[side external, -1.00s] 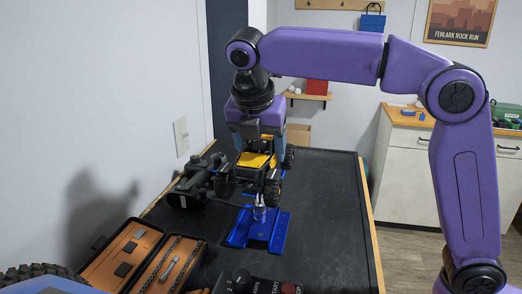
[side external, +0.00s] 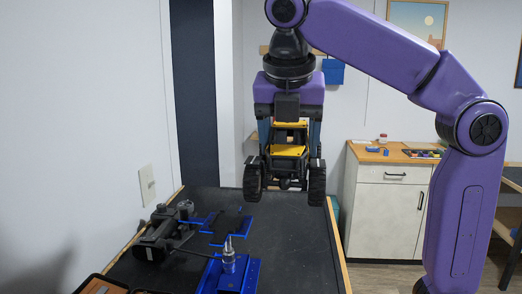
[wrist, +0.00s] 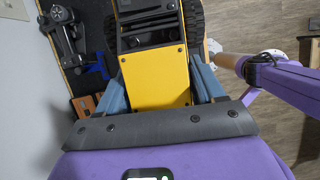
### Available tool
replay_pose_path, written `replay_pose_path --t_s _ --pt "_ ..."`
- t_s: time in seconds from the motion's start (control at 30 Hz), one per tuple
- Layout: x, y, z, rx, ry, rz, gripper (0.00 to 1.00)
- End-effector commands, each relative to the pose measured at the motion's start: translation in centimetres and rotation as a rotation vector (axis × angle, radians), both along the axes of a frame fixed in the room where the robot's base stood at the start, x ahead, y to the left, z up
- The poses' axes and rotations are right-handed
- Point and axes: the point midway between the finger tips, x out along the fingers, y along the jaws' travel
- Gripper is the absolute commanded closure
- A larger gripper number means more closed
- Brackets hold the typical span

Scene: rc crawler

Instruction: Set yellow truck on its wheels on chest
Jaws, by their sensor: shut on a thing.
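The yellow truck (side external: 289,150) has yellow panels, a black frame and big black tyres. My gripper (side external: 290,138) is shut on it, one blue-grey finger on each side, and holds it in the air above the black bench, roughly upright with wheels low. In the wrist view the truck's yellow panel (wrist: 158,76) fills the space between the fingers; its underside is hidden. A white chest (side external: 385,205) with a wooden top (side external: 400,153) and a drawer stands behind, right of the truck.
On the black bench (side external: 285,240) are a blue stand (side external: 228,275) with a metal post, further blue parts (side external: 228,221) and a black device (side external: 160,236). Small items and a tray (side external: 422,153) lie on the chest top. A wall runs along the left.

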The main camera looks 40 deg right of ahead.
Motion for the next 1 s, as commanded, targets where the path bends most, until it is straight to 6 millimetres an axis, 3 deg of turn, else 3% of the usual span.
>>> replay_pose_path --t_s 0.2,0.37,0.7,1.0 --pt "-1.4 -0.9 0.6 -0.002 -0.002 0.000 0.79" --pt "-0.5 -1.9 -0.8 -0.011 -0.006 0.001 0.79" --pt "3.5 -6.0 -8.5 -0.024 -0.011 0.020 0.79" --pt "4.4 -9.7 -14.7 -0.009 -0.004 0.033 0.79"
